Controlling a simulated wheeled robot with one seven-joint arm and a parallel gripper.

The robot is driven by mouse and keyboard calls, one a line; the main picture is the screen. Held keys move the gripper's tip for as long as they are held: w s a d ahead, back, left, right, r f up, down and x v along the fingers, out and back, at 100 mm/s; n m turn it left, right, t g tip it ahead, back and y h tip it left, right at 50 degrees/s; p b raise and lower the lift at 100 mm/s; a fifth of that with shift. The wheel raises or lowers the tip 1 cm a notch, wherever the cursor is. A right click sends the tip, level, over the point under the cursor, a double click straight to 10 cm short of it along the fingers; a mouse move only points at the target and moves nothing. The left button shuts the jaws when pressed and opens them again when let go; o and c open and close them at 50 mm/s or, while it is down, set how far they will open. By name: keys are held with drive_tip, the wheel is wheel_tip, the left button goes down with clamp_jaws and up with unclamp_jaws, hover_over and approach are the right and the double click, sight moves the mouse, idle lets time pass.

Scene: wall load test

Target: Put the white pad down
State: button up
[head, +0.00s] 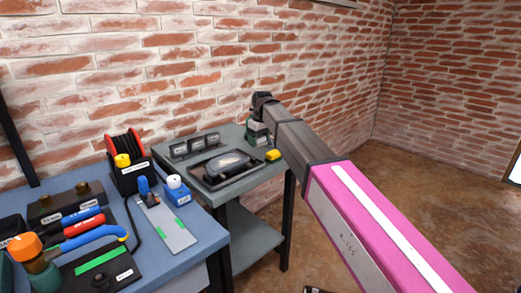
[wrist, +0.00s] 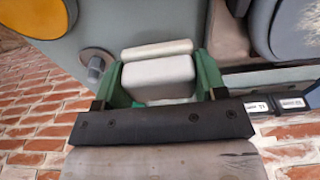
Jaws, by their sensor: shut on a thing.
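The white pad (wrist: 158,78) is a pale rounded block in the wrist view. My gripper (wrist: 158,66) is shut on it, with one green finger on each side. A paler, roll-like edge (wrist: 157,50) shows just beyond the block; I cannot tell whether it is part of the pad. In the head view my gripper (head: 258,134) is over the back right part of the grey-green table (head: 262,186), near the brick wall. The pad is mostly hidden there. I cannot tell whether it touches the tabletop.
Left of my gripper are a black tray (head: 213,184) holding a dark case and a row of labelled black blocks (head: 195,144). A yellow item (head: 273,155) lies close by in front. The blue bench (head: 208,238) at left is crowded with tools. The table's front right strip is clear.

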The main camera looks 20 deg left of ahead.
sight(261, 154)
drive_tip(key=shift+w+d+f, duration=0.15)
drive_tip(key=shift+w+f, duration=0.15)
drive_tip(key=shift+w, duration=0.15)
drive_tip(key=shift+f, duration=1.95)
drive_tip(key=shift+s+d+f, duration=0.1)
drive_tip(key=shift+f, duration=0.4)
drive_tip(key=o, duration=0.8)
drive_tip(key=shift+f, duration=0.15)
drive_tip(key=shift+o, duration=0.8)
drive_tip(key=shift+r, duration=0.55)
drive_tip(key=r, duration=0.8)
drive_tip(key=d+r, duration=0.1)
drive_tip(key=r, duration=0.3)
drive_tip(key=shift+s, duration=0.25)
